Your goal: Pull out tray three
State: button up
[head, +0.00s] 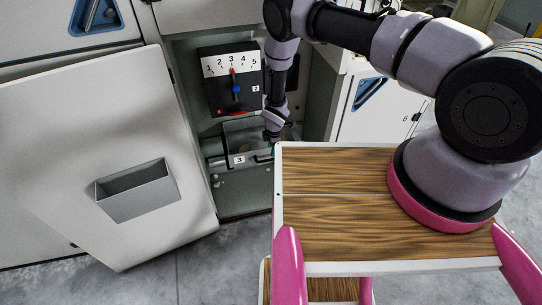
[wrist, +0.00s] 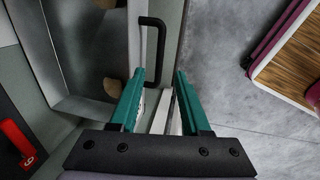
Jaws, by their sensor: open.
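Tray three (head: 240,148) is a grey metal tray with a label "3" on its front, low inside the open cabinet. In the wrist view its metal wall (wrist: 110,45) shows, with brownish lumps inside. A black bar handle (wrist: 160,45) stands beside it and also shows in the wrist view only clearly. My gripper (wrist: 161,74) has teal fingers, open with a gap between them. The handle lies just ahead of the fingertips, its near end about level with the gap; I cannot tell whether it is between them. In the head view my gripper (head: 271,145) is at the tray's right, partly hidden.
The cabinet door (head: 70,130) stands open at left, with a pocket (head: 138,190) on it. Above the tray is a black dial panel (head: 225,95) numbered one to five, its red pointer at 3. My wooden-topped base is at right. Grey floor (wrist: 235,60) is clear beside the cabinet.

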aim_at(271, 160)
jog(key=f, duration=0.2)
jog(key=w+f, duration=0.1)
jog(key=f, duration=0.4)
jog(key=shift+w+a+f, duration=0.2)
jog(key=shift+w+f, duration=0.1)
jog(key=shift+c, duration=0.4)
grip_shut()
dwell(0.7)
